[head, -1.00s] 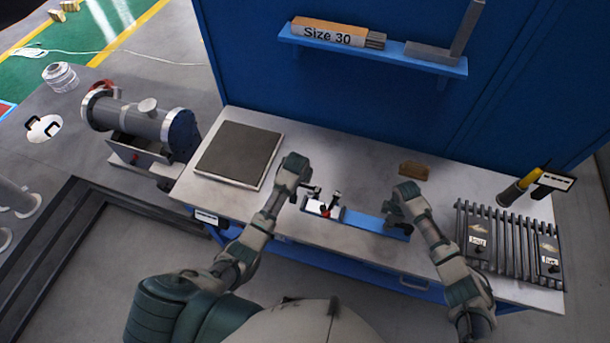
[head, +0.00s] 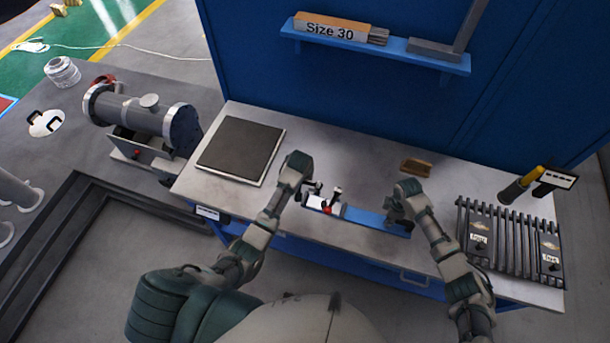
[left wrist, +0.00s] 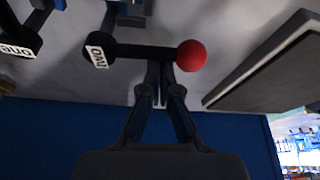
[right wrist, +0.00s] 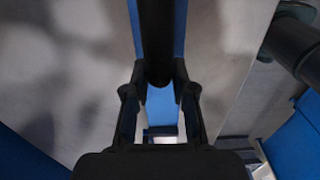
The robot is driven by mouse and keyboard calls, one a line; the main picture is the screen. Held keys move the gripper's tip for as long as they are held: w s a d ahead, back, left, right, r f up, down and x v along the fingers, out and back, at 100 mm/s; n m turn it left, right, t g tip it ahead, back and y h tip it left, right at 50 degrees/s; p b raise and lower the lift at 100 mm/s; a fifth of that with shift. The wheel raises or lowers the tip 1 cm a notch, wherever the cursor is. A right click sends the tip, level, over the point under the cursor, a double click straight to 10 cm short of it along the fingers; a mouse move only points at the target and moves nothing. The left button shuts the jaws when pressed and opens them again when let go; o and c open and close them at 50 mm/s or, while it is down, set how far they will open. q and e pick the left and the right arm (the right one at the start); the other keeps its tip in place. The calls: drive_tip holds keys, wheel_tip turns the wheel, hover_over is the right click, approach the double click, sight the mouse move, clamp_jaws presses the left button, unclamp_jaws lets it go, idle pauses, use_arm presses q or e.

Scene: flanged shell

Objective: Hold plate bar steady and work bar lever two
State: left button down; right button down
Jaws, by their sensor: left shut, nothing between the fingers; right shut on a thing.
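The blue plate bar (head: 365,218) lies along the front of the bench, with a white block (head: 322,204) carrying small levers at its left end. In the left wrist view, a dark lever labelled TWO (left wrist: 140,51) ends in a red ball (left wrist: 191,55). A second lever, labelled ONE (left wrist: 16,47), is beside it. My left gripper (left wrist: 160,95) is shut and empty, its fingertips close to lever two's arm near the ball; contact cannot be told. My right gripper (head: 395,215) is shut on a dark upright handle (right wrist: 157,45) at the bar's right end.
A dark square plate (head: 241,150) lies on the bench at left. A small brown block (head: 416,167) lies behind my right gripper. A slatted rack (head: 510,240) and a yellow-black tool (head: 522,185) are at right. A blue wall shelf (head: 380,50) is above.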

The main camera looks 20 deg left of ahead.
use_arm(q)
drive_tip(key=s+n, duration=0.1)
drive_tip(key=n, duration=0.1)
drive_tip(key=s+n+y, duration=0.1)
drive_tip(key=n, duration=0.1)
drive_tip(key=shift+s+d+g+y, duration=0.2)
drive_tip(key=shift+g+y, duration=0.1)
drive_tip(key=shift+s+f, duration=0.1)
drive_tip(key=shift+s, duration=0.1)
drive_tip(key=shift+s+d, duration=0.4)
drive_tip(key=shift+s, duration=0.2)
drive_tip(key=shift+s+d, duration=0.35)
drive_tip(key=shift+s, duration=0.2)
drive_tip(key=shift+s+d, duration=0.5)
drive_tip(key=shift+d, duration=0.25)
drive_tip(key=shift+s+d, duration=0.1)
drive_tip(key=shift+d, duration=0.25)
use_arm(e)
drive_tip(key=shift+a, duration=0.2)
use_arm(q)
drive_tip(key=shift+a, duration=0.1)
use_arm(e)
drive_tip(key=shift+d, duration=0.15)
use_arm(q)
wheel_tip(320, 180, up, 10)
drive_tip(key=shift+w+a, duration=0.2)
drive_tip(key=shift+a, duration=0.25)
use_arm(e)
drive_tip(key=shift+d, duration=0.1)
